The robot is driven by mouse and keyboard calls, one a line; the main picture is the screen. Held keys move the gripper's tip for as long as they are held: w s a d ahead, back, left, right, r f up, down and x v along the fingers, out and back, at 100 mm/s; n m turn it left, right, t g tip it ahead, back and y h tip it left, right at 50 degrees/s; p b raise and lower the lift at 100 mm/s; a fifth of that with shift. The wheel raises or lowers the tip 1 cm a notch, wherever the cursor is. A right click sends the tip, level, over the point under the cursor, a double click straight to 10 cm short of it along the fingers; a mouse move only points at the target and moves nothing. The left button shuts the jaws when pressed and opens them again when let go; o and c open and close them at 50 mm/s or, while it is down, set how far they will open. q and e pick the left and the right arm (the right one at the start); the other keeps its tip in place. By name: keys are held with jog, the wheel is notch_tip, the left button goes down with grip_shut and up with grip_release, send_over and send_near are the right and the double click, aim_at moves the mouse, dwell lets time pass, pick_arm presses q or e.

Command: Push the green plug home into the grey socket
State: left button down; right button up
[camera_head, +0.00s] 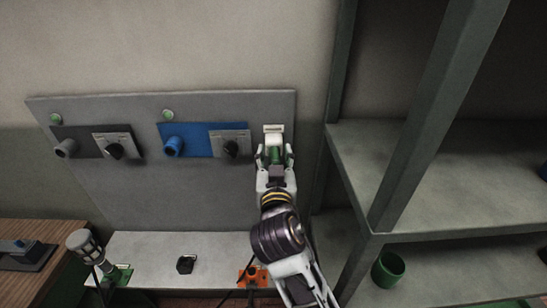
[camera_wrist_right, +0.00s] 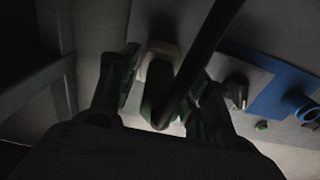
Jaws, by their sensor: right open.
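The grey socket (camera_head: 274,129) is a pale box on the right end of the grey wall panel. The green plug (camera_head: 276,154) is right at its front, between the fingers of my right gripper (camera_head: 274,157). How deep the plug sits in the socket cannot be told. In the right wrist view the dark plug (camera_wrist_right: 156,84) stands against the pale socket (camera_wrist_right: 161,47), with the open fingers of my right gripper (camera_wrist_right: 168,90) on either side. A black cable (camera_wrist_right: 203,55) crosses in front of the plug. My left gripper does not show.
Left of the socket, the panel (camera_head: 190,200) carries a blue plate (camera_head: 190,137) and a dark plate, each with a tube and a black knob. Metal shelving (camera_head: 430,170) stands close on the right, with a green cup (camera_head: 388,268). A pale ledge (camera_head: 150,247) lies below the panel.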

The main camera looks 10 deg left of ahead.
dwell(0.9)
grip_shut()
jog(key=shift+v, duration=1)
